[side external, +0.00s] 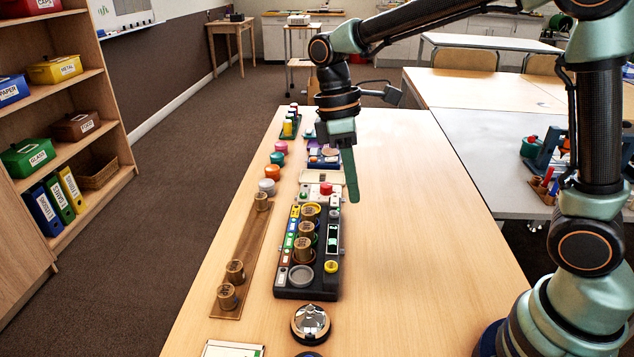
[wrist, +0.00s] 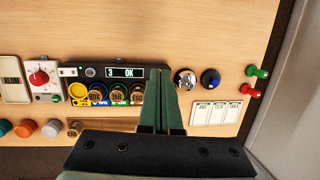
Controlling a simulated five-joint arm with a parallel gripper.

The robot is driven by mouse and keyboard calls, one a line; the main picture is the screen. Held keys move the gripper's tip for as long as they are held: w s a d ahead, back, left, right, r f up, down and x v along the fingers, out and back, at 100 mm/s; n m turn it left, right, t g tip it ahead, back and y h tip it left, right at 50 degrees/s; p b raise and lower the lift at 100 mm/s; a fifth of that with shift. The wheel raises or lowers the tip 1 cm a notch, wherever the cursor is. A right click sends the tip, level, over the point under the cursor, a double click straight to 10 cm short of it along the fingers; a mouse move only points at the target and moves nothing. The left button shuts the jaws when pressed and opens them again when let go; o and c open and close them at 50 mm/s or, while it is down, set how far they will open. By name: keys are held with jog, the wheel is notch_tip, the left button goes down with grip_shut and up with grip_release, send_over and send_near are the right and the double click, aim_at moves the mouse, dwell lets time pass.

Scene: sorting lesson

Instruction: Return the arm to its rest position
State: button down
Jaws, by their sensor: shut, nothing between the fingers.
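In the wrist view my gripper (wrist: 162,72) points over the right part of the sorting board (wrist: 85,73). Several wooden cylinders stand in the board's wells, including one in the middle (side external: 305,229). The board's display (wrist: 124,72) reads "3 OK". I cannot tell the height of the fingertips above the table.
A wooden strip (side external: 247,254) with several cylinders lies left of the board. A silver bell (side external: 310,323) stands at its near end. A red-knobbed device (wrist: 42,78) and a card (wrist: 216,112) also lie on the table. The tabletop right of the board is clear.

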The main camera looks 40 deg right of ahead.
jog(key=s+d+r+m+t, duration=0.4)
jog(key=s+d+m+t, duration=0.2)
jog(key=m+t, duration=0.2)
jog(key=shift+s+d+r+m+y, duration=0.15)
jog(key=shift+d+r+m+y, duration=0.15)
jog(key=shift+d+r+m, duration=0.15)
dwell(1.2)
